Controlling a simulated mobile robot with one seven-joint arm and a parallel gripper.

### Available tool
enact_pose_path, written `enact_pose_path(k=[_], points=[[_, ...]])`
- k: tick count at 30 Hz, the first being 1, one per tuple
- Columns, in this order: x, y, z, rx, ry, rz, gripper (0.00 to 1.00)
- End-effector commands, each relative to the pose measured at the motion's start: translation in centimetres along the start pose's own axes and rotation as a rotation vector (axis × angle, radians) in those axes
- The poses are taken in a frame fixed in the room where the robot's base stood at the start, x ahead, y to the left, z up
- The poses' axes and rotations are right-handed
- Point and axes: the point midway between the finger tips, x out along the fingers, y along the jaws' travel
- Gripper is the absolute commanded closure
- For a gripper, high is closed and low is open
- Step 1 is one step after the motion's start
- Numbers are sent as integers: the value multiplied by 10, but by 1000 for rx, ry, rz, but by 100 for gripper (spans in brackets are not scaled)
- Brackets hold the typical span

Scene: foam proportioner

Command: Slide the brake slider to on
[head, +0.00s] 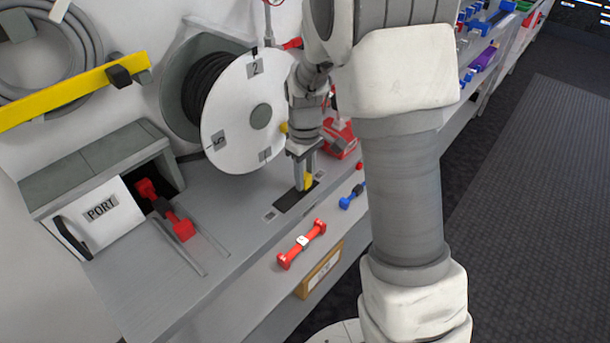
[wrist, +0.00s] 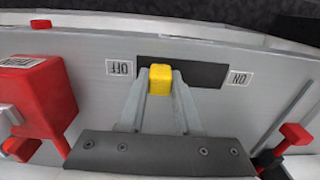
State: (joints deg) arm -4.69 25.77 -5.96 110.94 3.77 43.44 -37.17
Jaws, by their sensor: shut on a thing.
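The brake slider is a yellow knob (wrist: 160,80) in a dark slot (wrist: 205,75) in the grey bench top. In the wrist view it sits toward the OFF label (wrist: 119,68), away from the ON label (wrist: 239,78). My gripper (wrist: 160,85) is shut on the yellow knob, with a finger on each side. In the head view my gripper (head: 302,182) points down at the slot (head: 290,200), and the yellow knob (head: 308,181) shows partly behind the fingers, near the slot's far end.
A white hose reel (head: 235,125) stands behind the slot. A red device (head: 341,140) is just beyond my gripper. A red-handled fitting (head: 165,210) lies by the open PORT door (head: 98,210). Red (head: 302,243) and blue (head: 351,197) handles sit along the front edge.

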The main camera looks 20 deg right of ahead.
Motion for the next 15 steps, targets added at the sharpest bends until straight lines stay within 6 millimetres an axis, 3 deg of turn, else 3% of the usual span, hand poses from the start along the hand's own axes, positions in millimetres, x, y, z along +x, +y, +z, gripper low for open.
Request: enact_pose_path(k=[9, 15], points=[[-1, -52, -1, -4, 1, 0, 100], [0, -65, 0, -1, 0, -1, 100]])
